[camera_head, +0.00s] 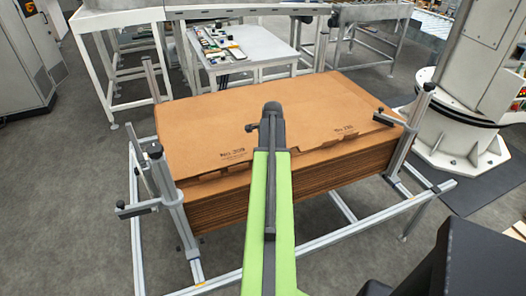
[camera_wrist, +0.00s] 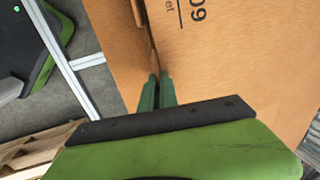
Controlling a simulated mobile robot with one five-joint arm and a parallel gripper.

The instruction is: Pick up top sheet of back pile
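A pile of brown cardboard sheets (camera_head: 270,105) lies on a metal frame in the head view, with printed lettering on its top sheet. The top sheet's near edge is notched, and a strip of cardboard shows in front of it. My gripper (camera_head: 272,112) is over the middle of that near edge; the arm hides its fingers there. In the wrist view, my gripper's two green fingers (camera_wrist: 157,90) are close together at the edge of the printed top sheet (camera_wrist: 230,50). Whether they grip the sheet is unclear. The sheet lies flat in the head view.
Metal posts with clamps stand at the pile's left (camera_head: 170,195) and right (camera_head: 410,130) corners. A white table (camera_head: 265,48) with small items stands behind. A white robot base (camera_head: 455,125) is at the right. A wooden pallet (camera_wrist: 30,155) shows lower left in the wrist view.

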